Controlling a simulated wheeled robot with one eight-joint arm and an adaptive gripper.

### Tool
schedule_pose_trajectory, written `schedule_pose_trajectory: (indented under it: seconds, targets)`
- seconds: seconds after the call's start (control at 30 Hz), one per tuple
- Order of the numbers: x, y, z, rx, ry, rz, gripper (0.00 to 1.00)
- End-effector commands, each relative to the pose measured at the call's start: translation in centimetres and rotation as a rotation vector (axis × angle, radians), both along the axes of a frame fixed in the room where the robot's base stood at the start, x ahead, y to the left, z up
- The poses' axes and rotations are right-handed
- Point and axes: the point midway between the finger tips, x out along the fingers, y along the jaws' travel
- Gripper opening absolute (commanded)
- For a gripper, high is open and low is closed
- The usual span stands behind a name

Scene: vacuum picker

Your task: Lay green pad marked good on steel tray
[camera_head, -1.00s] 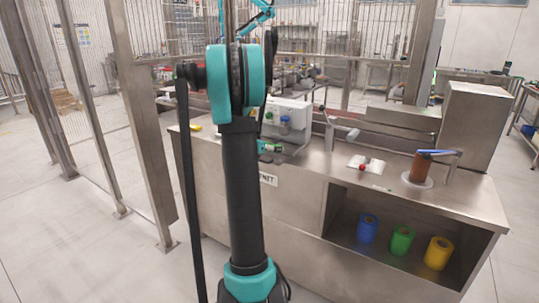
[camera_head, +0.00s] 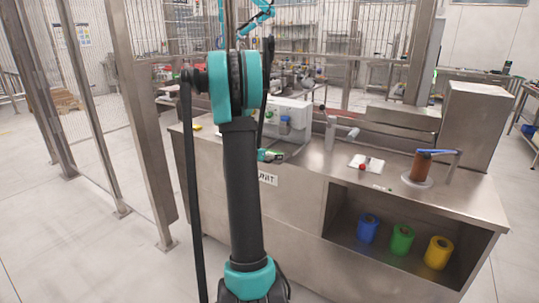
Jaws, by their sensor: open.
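My arm's black and teal links stand in the foreground of the head view. My gripper does not show clearly; the arm hides part of the bench behind it. A small green-and-white item (camera_head: 270,155) shows at bench-top height just right of my arm; whether it is the green pad, and any mark on it, is too small to tell. I cannot make out the steel tray for sure on the grey metal bench top (camera_head: 315,172).
A brown roll (camera_head: 421,166) stands on a disc at the right. Blue (camera_head: 367,229), green (camera_head: 402,239) and yellow (camera_head: 438,252) rolls stand in the open shelf below. A metal post (camera_head: 140,130) stands left.

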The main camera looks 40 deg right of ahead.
Motion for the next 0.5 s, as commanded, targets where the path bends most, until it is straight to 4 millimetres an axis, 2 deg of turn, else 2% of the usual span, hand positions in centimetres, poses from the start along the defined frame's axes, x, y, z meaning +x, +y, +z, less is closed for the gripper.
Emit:
schedule_pose_trajectory:
  seconds: [0.23, 0.37, 0.5]
  targets:
    - [-0.1, 0.4, 0.5, 0.0, 0.0, 0.001, 1.0]
    - [-0.8, 2.0, 1.2, 0.0, 0.001, 0.003, 1.0]
    - [-1.8, 4.5, 2.3, 0.0, 0.001, 0.004, 1.0]
